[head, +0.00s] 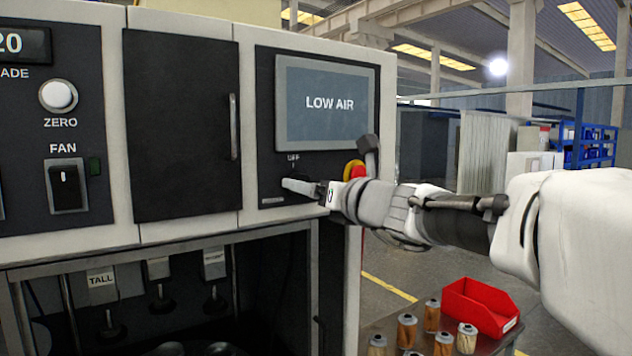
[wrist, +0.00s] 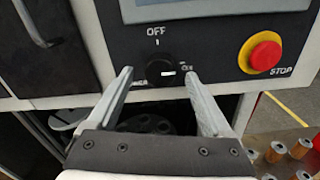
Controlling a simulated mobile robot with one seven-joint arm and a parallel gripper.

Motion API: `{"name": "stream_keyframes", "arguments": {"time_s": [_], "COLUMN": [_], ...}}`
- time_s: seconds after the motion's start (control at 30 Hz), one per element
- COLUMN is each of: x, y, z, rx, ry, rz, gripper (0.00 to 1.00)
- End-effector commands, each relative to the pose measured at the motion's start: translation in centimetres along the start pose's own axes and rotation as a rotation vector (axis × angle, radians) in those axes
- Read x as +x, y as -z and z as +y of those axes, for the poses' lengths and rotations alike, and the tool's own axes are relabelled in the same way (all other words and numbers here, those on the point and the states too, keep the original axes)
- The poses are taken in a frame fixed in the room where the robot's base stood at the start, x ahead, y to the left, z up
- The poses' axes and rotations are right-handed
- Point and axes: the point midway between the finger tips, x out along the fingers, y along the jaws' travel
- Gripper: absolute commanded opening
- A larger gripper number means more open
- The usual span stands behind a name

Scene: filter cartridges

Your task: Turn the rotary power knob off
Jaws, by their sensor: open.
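The dark rotary power knob (wrist: 158,68) is on the black panel below the "OFF" label (wrist: 156,31) and its tick in the wrist view. A short white mark shows on the knob, right of its middle, on the side of a partly covered label, not toward "OFF". My gripper (wrist: 158,77) is open, one finger on each side of the knob. I cannot tell whether the fingers touch it. In the head view my gripper (head: 300,187) is at the panel under the screen and hides the knob.
A red stop button (wrist: 265,55) on a yellow ring is right of the knob. The screen (head: 326,104) above reads "LOW AIR". A fan switch (head: 66,187) is at the left. A red bin (head: 478,308) and several cartridges (head: 407,330) stand at the lower right.

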Motion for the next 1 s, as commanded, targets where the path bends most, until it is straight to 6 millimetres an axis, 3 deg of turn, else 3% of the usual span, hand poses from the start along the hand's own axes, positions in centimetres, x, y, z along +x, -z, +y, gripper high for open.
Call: {"name": "stream_keyframes", "arguments": {"time_s": [0.23,0.6,1.0], "x": [2.6,3.0,2.9], "y": [0.0,0.0,0.0], "z": [-0.1,0.0,0.0], "rx": [0.0,0.0,0.0], "ry": [0.001,0.0,0.0], "rz": [0.001,0.0,0.0], "gripper": [0.84,0.84,0.12]}}
